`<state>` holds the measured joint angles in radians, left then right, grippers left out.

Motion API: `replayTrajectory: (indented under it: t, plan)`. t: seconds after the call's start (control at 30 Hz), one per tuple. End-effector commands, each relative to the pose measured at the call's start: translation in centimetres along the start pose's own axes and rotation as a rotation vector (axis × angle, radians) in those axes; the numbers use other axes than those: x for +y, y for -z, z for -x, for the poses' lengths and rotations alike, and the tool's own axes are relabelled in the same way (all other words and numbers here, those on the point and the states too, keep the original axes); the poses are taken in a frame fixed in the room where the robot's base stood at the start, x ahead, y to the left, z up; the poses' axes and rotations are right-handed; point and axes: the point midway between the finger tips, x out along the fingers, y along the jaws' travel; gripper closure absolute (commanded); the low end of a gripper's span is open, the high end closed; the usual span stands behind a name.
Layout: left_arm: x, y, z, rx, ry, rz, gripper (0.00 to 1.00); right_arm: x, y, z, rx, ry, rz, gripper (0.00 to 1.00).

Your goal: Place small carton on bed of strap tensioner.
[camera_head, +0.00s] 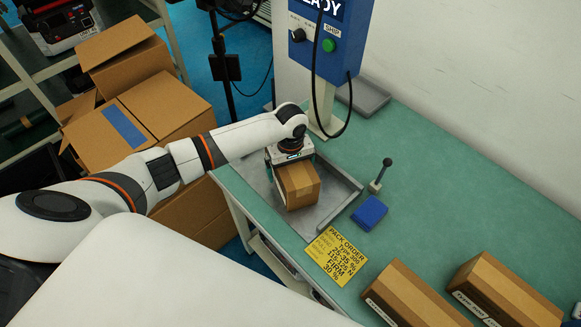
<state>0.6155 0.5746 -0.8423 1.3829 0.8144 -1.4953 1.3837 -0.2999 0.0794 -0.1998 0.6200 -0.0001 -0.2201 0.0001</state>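A small brown carton (299,188) with a paler tape strip is at the shallow grey metal tray (345,205), which looks like the bed of the strap tensioner. I cannot tell whether the carton rests on it or hangs just above. My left gripper (290,157) points down at the carton's far end, its body partly over it. Its fingers are mostly hidden, so the grip is unclear. The tensioner's blue head (328,42) with a knob and a green button stands behind. My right gripper is out of view.
A lever with a dark knob (387,162), a blue block (370,213) and a yellow pack order card (336,255) are right of the tray. Two labelled cartons (410,297) (505,292) lie front right. A black cable (346,120) hangs behind. The green table (450,190) is clear at right.

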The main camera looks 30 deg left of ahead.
Motion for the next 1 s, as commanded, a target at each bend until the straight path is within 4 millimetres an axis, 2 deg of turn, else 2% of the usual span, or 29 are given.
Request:
replayTrajectory:
  t: [0.13,0.27,0.6,0.83,1.0]
  plan:
    - [0.0,-0.1,0.3,-0.001,0.0,0.0,0.0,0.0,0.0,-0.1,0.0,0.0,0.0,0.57]
    - [-0.1,-0.1,1.8,-0.001,0.002,0.0,0.0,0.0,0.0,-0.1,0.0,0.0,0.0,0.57]
    - [-0.1,-0.1,8.9,-0.001,0.004,-0.001,0.0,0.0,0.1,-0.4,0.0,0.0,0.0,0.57]
    - [-0.1,0.0,11.9,0.0,0.002,0.001,0.0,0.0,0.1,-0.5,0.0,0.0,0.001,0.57]
    - [0.1,-0.2,14.5,0.0,0.0,0.001,0.0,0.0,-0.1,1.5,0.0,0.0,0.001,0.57]
